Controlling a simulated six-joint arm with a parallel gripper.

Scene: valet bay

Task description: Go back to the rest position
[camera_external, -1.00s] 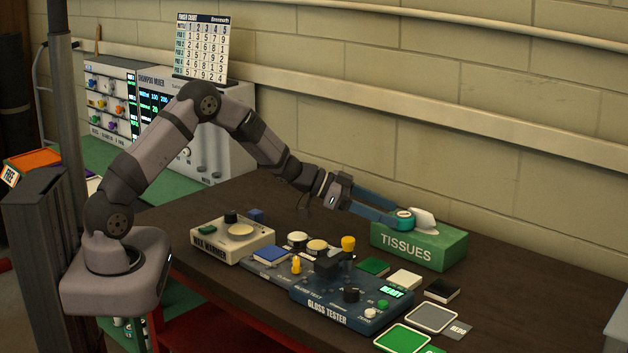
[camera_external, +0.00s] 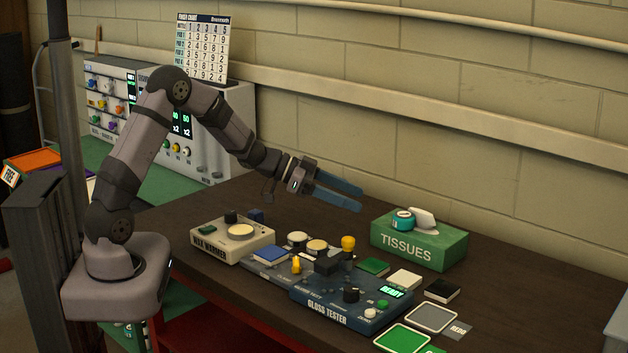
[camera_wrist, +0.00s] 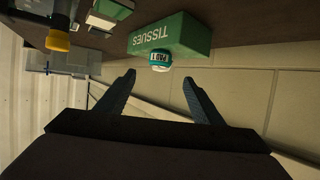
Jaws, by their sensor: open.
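My gripper (camera_external: 360,196) is open and empty, held above the dark table behind the gloss tester and left of the green tissue box (camera_external: 418,244). A small teal, round-topped container (camera_external: 403,220) sits on top of the tissue box beside the white tissue, apart from my fingers. In the wrist view my open fingers (camera_wrist: 158,95) point toward the tissue box (camera_wrist: 172,38) and the teal container (camera_wrist: 161,58), with a clear gap between.
The wax warmer (camera_external: 232,241) and the blue gloss tester (camera_external: 345,300) stand on the table below my arm, with several small pads around them. A beige block wall (camera_external: 450,110) with a rail runs behind. The chart (camera_external: 203,48) stands on the shampoo mixer at the back left.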

